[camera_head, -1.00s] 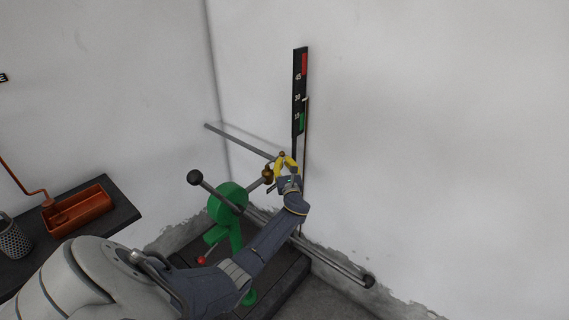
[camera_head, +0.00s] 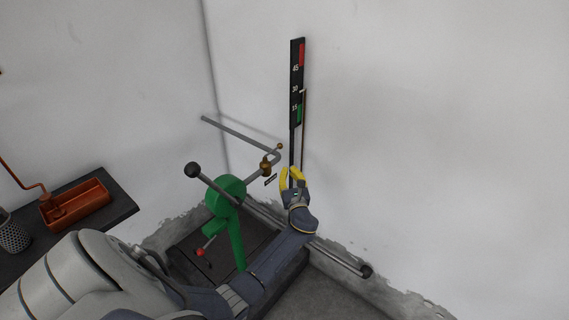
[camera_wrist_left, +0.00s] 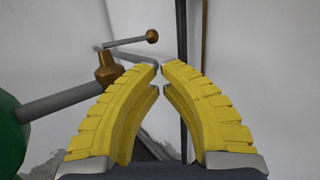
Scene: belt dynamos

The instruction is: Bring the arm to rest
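My left gripper (camera_head: 290,170) has yellow curved fingers. It hangs in front of the gauge's lower pole, apart from the brass valve and its lever. In the left wrist view its fingertips (camera_wrist_left: 161,70) nearly meet, with only a thin gap and nothing between them. The lever ends in a small brass knob (camera_head: 280,146), which also shows in the left wrist view (camera_wrist_left: 152,36), beyond the fingers. The brass valve (camera_head: 266,167) sits on a grey pipe beside the green dynamo-like body (camera_head: 225,193). My right gripper is not in view.
A black gauge board (camera_head: 297,85) with red and green bands stands against the wall. A grey bar (camera_head: 343,258) with a dark end runs low along it. A dark bench (camera_head: 122,207) at left bears an orange tray (camera_head: 88,208) and a perforated cup (camera_head: 13,236). The right side is clear.

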